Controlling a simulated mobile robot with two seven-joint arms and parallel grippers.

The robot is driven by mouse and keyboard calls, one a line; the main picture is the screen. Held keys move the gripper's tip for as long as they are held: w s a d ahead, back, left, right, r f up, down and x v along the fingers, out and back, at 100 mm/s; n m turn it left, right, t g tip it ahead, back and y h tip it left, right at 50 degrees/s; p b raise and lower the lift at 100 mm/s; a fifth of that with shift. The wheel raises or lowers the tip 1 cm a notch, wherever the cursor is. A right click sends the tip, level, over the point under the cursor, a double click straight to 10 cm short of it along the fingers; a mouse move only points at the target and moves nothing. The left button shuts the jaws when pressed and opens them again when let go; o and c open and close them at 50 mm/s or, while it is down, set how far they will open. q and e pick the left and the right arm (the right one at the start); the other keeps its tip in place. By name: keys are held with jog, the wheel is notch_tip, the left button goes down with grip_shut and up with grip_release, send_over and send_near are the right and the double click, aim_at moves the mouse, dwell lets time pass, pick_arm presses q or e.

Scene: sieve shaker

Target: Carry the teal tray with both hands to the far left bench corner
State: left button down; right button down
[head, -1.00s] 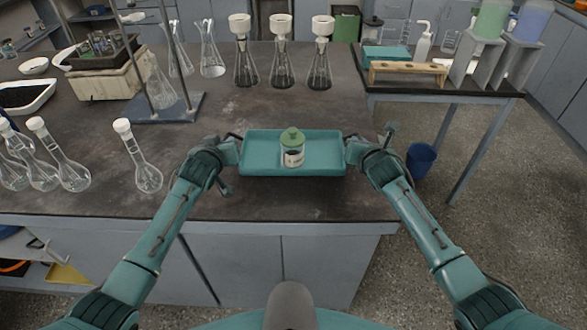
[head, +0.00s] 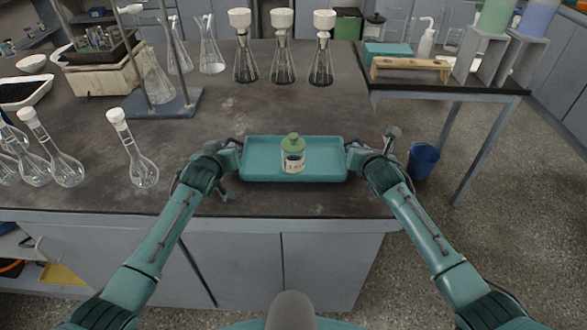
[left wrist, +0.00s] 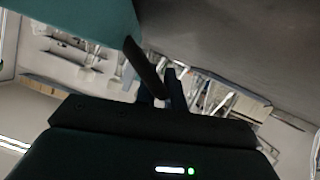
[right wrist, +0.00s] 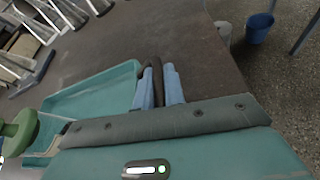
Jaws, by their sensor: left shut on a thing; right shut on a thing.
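The teal tray (head: 320,172) is level over the front right part of the dark bench, held between my two grippers. It also shows in the right wrist view (right wrist: 100,92) and partly in the left wrist view (left wrist: 70,18). A clear jar with a green lid (head: 293,155) stands upright on it. My left gripper (head: 236,154) is shut on the tray's left handle, seen as a dark bar in the left wrist view. My right gripper (head: 352,157) is shut on the right handle. I cannot tell how far the tray is above the bench.
Several volumetric flasks (head: 130,150) stand at the bench's left. A stand with a blue-grey base (head: 165,104) is beyond them, with funnel-topped flasks (head: 282,60) at the back. The bench middle (head: 270,110) is clear. A blue bin (head: 422,162) is on the floor at right.

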pick_arm(q)
jog(key=c, duration=1.9)
grip_release()
jog(key=shift+d+f, duration=0.25)
jog(key=shift+f, duration=0.1)
jog(key=shift+c, duration=0.2)
pick_arm(e)
jog(key=c, duration=1.9)
grip_release()
jog(key=shift+a+f, duration=0.2)
jog(key=shift+f, duration=0.15)
jog(key=shift+c, duration=0.2)
pick_arm(q)
jog(key=shift+o, duration=0.7)
jog(key=shift+r, duration=0.1)
pick_arm(e)
jog(key=shift+o, duration=0.7)
jog(key=shift+r, duration=0.15)
pick_arm(q)
jog(key=o, duration=0.3)
jog(key=shift+a, duration=0.1)
pick_arm(e)
jog(key=o, duration=0.3)
jog(key=shift+d, duration=0.1)
pick_arm(q)
jog(key=shift+a, duration=0.1)
jog(key=shift+s, duration=0.15)
